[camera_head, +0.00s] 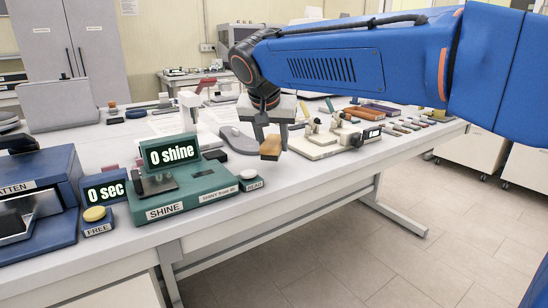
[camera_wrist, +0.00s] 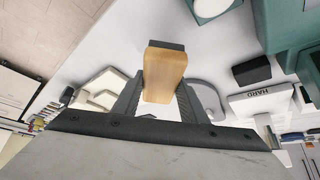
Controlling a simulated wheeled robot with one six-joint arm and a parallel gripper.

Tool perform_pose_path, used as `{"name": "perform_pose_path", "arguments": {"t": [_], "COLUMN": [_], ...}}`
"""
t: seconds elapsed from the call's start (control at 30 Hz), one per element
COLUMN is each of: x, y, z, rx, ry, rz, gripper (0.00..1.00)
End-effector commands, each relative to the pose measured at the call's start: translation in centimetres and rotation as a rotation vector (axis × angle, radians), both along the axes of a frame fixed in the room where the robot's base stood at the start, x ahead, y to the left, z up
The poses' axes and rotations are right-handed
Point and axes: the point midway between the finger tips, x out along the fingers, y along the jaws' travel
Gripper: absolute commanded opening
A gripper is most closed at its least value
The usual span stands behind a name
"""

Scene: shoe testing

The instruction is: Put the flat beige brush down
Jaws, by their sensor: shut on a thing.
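My gripper (camera_head: 271,137) is shut on the flat beige brush (camera_head: 270,147), near the front edge of the white table. In the wrist view the brush (camera_wrist: 164,72) sits between the two dark fingers of my gripper (camera_wrist: 160,98), its wooden back facing the camera and a dark strip showing at its far end. The brush is over the tabletop; I cannot tell whether its underside touches it.
A grey sole (camera_head: 237,140) lies just left. A cream fixture (camera_head: 318,146) stands right. Bare white table (camera_head: 262,168) shows in front.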

Motion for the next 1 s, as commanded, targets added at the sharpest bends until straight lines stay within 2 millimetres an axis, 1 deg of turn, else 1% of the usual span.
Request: {"name": "perform_pose_path", "arguments": {"t": [0.13,0.3,0.37,0.8,0.83,0.9,1.0], "x": [0.0,0.0,0.0,0.0,0.0,0.0,0.0], "y": [0.0,0.0,0.0,0.0,0.0,0.0,0.0], "z": [-1.1,-3.4,-4.0,-4.6,-4.6,-4.6,-4.6], "rx": [-0.002,-0.001,-0.002,-0.001,-0.001,-0.001,0.000], "ry": [0.002,0.001,0.001,0.000,0.000,0.000,0.001], "rz": [0.000,0.000,0.000,0.000,0.001,0.000,0.001], "gripper": [0.18,0.18,0.18,0.18,0.43,0.57,0.57]}}
